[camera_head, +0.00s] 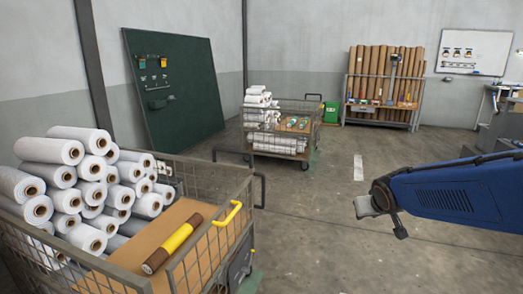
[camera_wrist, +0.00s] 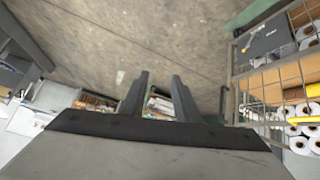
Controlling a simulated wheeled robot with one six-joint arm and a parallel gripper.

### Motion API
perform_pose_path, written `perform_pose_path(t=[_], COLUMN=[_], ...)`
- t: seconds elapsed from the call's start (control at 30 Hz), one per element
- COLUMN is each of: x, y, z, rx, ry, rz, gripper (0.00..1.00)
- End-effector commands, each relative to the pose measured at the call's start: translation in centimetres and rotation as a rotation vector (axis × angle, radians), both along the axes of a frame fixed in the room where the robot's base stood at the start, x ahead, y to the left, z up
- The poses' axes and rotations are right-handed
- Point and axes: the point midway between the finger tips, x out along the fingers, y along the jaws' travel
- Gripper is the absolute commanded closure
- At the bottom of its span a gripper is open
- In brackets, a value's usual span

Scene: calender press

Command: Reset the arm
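My arm (camera_head: 445,192) is blue and reaches in from the right edge of the head view, above the floor. Its end is over open floor, to the right of the near wire cart (camera_head: 200,262) and clear of it. In the wrist view my gripper (camera_wrist: 160,78) has its two dark fingers apart with nothing held between them. Bare concrete floor shows beyond the fingertips. The fingers themselves are hard to make out in the head view.
The near cart holds stacked white rolls (camera_head: 92,178) and a yellow-brown roll (camera_head: 173,247). A second loaded cart (camera_head: 312,112), a green board (camera_head: 185,85) and a rack of brown rolls (camera_head: 382,75) stand farther back. The middle floor (camera_head: 310,215) is clear.

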Motion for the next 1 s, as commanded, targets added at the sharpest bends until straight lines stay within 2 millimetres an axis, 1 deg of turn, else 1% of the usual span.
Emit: perform_pose_path(t=[0.03, 0.17, 0.2, 0.33, 0.6, 0.7, 0.83, 0.9, 1.0], x=[-1.9, -6.5, -7.9, -12.6, -22.2, -25.2, -27.8, -28.6, -29.2], y=[0.0, 0.1, 0.2, 0.6, 2.3, 3.0, 3.8, 4.0, 4.2], z=[0.5, 0.8, 0.8, 0.8, -0.3, -0.9, -1.4, -1.6, -1.7], rx=[0.002, 0.014, 0.019, 0.04, 0.097, 0.117, 0.138, 0.146, 0.15], ry=[0.013, 0.062, 0.077, 0.129, 0.239, 0.275, 0.307, 0.319, 0.325], rz=[-0.009, -0.029, -0.033, -0.041, -0.024, -0.009, 0.009, 0.014, 0.019], gripper=[0.71, 0.71, 0.71, 0.71, 0.71, 0.71, 0.71, 0.71, 0.71])
